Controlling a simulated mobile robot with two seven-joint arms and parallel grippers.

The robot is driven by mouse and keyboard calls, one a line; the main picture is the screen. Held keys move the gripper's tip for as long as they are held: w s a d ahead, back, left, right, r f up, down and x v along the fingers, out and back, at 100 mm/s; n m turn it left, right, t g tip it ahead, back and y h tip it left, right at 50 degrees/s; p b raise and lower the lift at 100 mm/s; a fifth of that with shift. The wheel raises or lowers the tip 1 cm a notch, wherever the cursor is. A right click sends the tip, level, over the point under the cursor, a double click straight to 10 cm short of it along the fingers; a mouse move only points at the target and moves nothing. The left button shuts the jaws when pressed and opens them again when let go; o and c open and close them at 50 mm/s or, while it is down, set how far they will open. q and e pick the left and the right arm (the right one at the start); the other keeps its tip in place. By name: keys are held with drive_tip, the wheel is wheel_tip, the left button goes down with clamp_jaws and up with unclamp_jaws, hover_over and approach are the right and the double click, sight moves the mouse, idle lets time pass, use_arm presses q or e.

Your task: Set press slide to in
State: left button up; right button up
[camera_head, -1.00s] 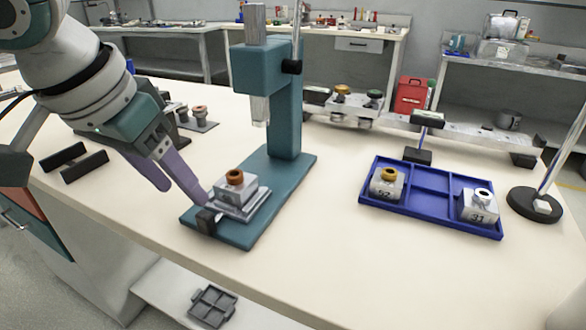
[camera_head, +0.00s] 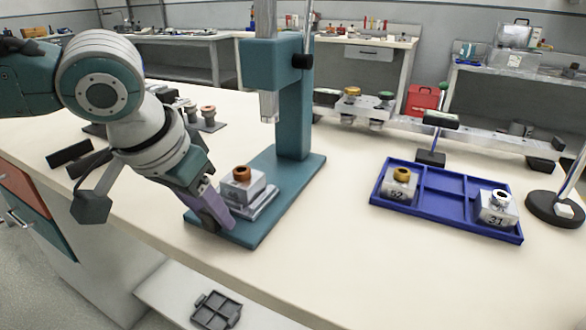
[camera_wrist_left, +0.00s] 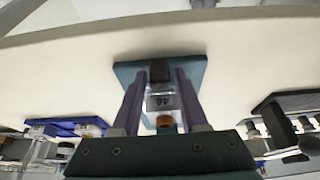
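The teal press (camera_head: 292,125) stands on the bench with its ram (camera_head: 269,105) raised. Its slide (camera_head: 262,203) is a grey plate on the base, out toward the front and not under the ram. A grey block (camera_head: 243,187) with a copper-coloured ring on top sits on the slide. My left gripper (camera_head: 220,222) is low at the slide's front end, fingers pointing down. In the left wrist view the purple fingers stand apart on either side of the black slide handle (camera_wrist_left: 159,71), with gaps showing. The head view hides the handle behind the fingers. My right gripper is not in view.
A blue tray (camera_head: 446,207) to the right holds two numbered blocks. A stand with a round black base (camera_head: 553,209) is beyond it. Black bars (camera_head: 70,153) lie at the left. The bench's front edge runs close to the press base.

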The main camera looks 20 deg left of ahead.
use_arm(q)
clamp_jaws()
idle(1.1)
